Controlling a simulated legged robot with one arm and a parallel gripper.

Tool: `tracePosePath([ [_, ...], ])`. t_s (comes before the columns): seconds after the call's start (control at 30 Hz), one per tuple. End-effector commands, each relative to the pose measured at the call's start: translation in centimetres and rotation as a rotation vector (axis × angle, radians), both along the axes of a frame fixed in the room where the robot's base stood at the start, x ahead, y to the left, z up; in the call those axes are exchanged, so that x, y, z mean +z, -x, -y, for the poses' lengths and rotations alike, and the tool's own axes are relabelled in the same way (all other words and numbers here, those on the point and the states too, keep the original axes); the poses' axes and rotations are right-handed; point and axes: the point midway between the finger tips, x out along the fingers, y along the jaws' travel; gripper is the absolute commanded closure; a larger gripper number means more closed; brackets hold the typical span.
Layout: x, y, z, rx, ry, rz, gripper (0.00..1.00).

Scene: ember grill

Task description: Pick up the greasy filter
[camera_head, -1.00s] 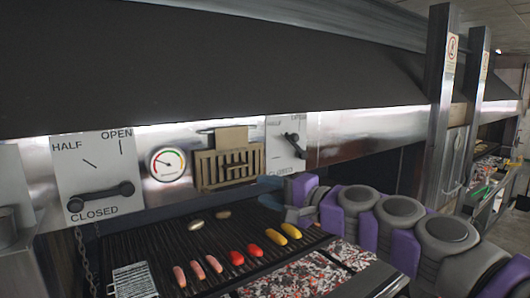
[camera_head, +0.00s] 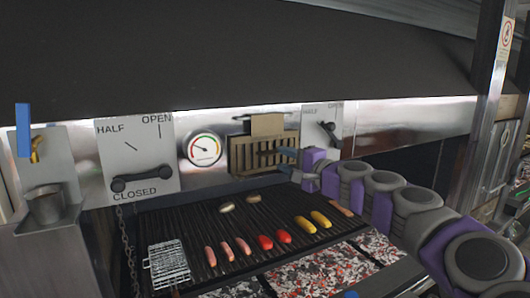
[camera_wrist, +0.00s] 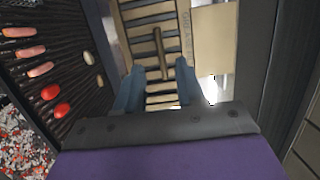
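The greasy filter (camera_head: 246,155) is a tan slotted panel upright on the steel wall above the grill, right of the round gauge. It also fills the upper middle of the wrist view (camera_wrist: 126,34), with a brown bar handle (camera_wrist: 160,48) across its slats. My gripper (camera_head: 287,158) is at the filter's right side in the head view. In the wrist view my gripper (camera_wrist: 158,75) is open, its two blue fingers on either side of the handle's near end. I cannot tell whether the fingers touch the filter.
Below is the grill grate (camera_head: 190,222) with sausages, peppers and a wire basket (camera_head: 167,263), and hot coals (camera_head: 310,272) in front. Lever plates (camera_head: 138,155) flank the gauge (camera_head: 205,150) and filter. The dark hood (camera_head: 240,60) overhangs above.

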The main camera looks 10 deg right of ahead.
Motion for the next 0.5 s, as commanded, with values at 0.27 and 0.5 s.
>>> tracePosePath([
  [0.27, 0.1, -2.4, -1.8, 0.000, 0.002, 0.001, 0.62],
  [0.5, 0.0, -4.3, -3.2, 0.000, 0.003, 0.002, 0.62],
])
